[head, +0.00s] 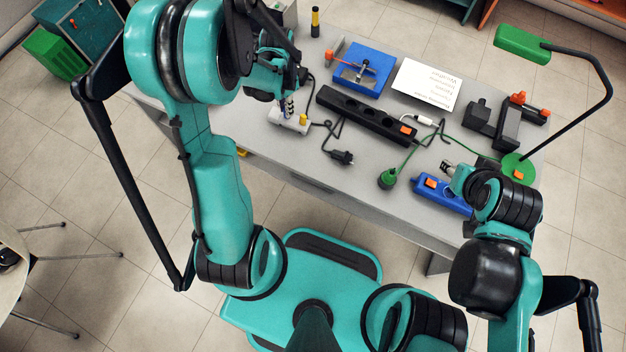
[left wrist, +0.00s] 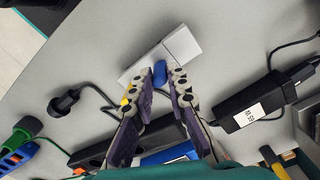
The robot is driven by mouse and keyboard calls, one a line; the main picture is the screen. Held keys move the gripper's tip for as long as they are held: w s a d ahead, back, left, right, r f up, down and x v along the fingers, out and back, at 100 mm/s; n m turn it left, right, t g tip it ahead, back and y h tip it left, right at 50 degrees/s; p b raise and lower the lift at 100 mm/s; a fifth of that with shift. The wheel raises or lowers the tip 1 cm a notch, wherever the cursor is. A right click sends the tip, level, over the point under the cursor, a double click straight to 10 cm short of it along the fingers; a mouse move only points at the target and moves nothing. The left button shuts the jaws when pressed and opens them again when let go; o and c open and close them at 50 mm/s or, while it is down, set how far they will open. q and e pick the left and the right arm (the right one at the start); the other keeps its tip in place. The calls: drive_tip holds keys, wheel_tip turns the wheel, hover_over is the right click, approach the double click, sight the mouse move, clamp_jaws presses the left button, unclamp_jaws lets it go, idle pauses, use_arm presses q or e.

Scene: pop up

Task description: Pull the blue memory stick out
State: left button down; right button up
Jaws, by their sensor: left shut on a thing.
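The blue memory stick (left wrist: 160,70) shows in the left wrist view at the near edge of a white hub (left wrist: 180,44). My left gripper (left wrist: 165,80) is shut on the stick between its fingertips. In the head view the left gripper (head: 287,103) points down at the hub (head: 289,121), which lies on the table's left part; the stick is hidden there. I cannot tell how deep the stick sits in the hub.
A black power strip (head: 366,116) lies to the right of the hub, with a black plug (head: 342,157) in front. A blue tray (head: 360,72) and a white sheet (head: 425,84) lie behind. A green lamp (head: 522,44) stands at right. The wrist view shows a black adapter (left wrist: 250,104).

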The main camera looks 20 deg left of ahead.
use_arm(q)
drive_tip(key=shift+r, duration=0.4)
drive_tip(key=shift+r+p, duration=1.85)
drive_tip(key=shift+r, duration=0.4)
drive_tip(key=shift+f, duration=0.1)
